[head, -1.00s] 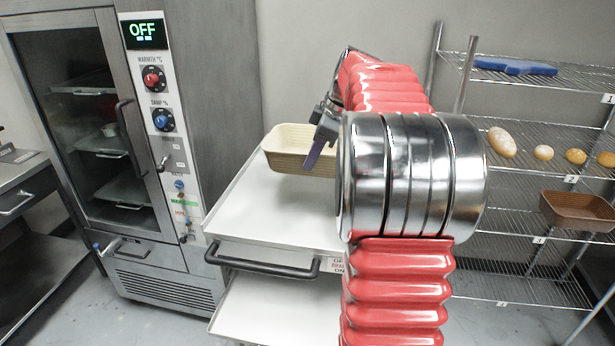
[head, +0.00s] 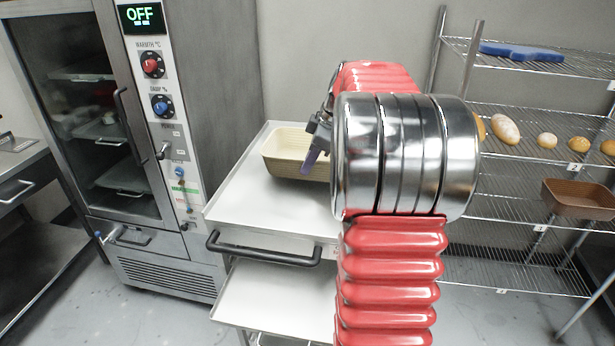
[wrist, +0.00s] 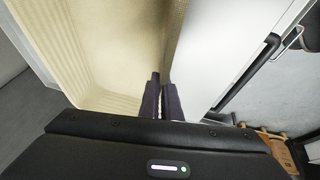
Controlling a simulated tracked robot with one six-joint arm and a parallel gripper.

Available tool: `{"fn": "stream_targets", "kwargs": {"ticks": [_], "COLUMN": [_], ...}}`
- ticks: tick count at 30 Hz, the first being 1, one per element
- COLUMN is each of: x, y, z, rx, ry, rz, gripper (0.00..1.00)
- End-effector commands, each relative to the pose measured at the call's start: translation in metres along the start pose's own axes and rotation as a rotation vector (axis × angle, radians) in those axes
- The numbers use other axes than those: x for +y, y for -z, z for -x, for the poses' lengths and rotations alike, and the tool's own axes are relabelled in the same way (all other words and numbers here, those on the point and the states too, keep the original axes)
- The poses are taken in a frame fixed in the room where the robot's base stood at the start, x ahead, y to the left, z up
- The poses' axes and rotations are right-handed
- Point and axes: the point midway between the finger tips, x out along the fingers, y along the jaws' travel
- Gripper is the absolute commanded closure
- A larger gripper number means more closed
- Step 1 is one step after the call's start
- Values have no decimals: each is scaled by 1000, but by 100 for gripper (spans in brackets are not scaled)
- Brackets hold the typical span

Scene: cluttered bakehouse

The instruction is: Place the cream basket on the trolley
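The cream basket (head: 285,150) is upright over the back part of the trolley's white top (head: 250,185). It is on the top or just above it; I cannot tell which. My gripper (head: 311,160) is at the basket's right side, with its purple finger pointing down and the rest partly hidden by my arm. In the wrist view the two dark fingers (wrist: 162,100) are close together on the wall of the basket (wrist: 110,65), and the basket looks empty. The white trolley top (wrist: 215,50) shows to its right.
The trolley has a black handle (head: 262,250) in front and a lower white shelf (head: 275,295). A steel cabinet (head: 180,240) reading OFF stands left. A wire rack (head: 500,215) at right holds loaves, a blue item (head: 520,51) and a brown basket (head: 580,198).

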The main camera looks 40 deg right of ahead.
Motion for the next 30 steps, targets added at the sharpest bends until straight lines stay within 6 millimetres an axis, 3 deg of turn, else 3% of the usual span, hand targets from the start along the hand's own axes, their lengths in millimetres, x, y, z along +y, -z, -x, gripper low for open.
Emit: {"fn": "stream_targets", "kwargs": {"ticks": [11, 21, 30], "x": [0, -6, -6], "y": [-2, -15, -16], "z": [-3, -35, -36], "rx": [0, 1, 1], "ry": [-2, -2, -2], "rz": [0, -1, 0], "gripper": [100, 100, 100]}}
